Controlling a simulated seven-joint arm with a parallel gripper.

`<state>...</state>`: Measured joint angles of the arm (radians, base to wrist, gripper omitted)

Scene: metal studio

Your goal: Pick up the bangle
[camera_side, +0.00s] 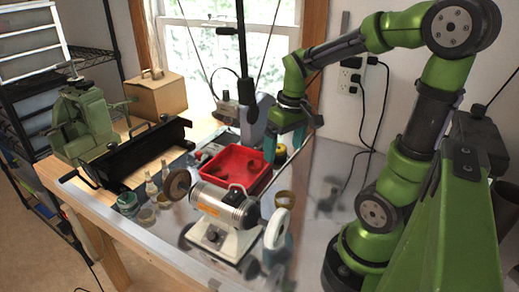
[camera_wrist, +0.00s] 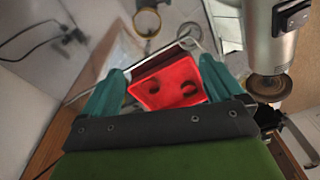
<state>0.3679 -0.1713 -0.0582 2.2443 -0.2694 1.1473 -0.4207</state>
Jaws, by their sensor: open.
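Two small dark curved pieces lie in the red tray (camera_side: 240,182); in the wrist view one is a closed-looking blob (camera_wrist: 153,88) and the other is C-shaped (camera_wrist: 187,88). I cannot tell for sure which is the bangle. My gripper (camera_side: 284,155) is open with teal fingers, above the bench at the tray's far right. In the wrist view the tray appears between the fingers (camera_wrist: 161,66), which hold nothing.
The bench grinder (camera_side: 223,208) stands in front of the tray. A black sheet-metal tool (camera_side: 150,155), a green machine (camera_side: 88,125) and small bottles (camera_side: 152,188) are at left. A cardboard box (camera_side: 158,95) stands behind. The metal bench top is fairly clear right of the tray.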

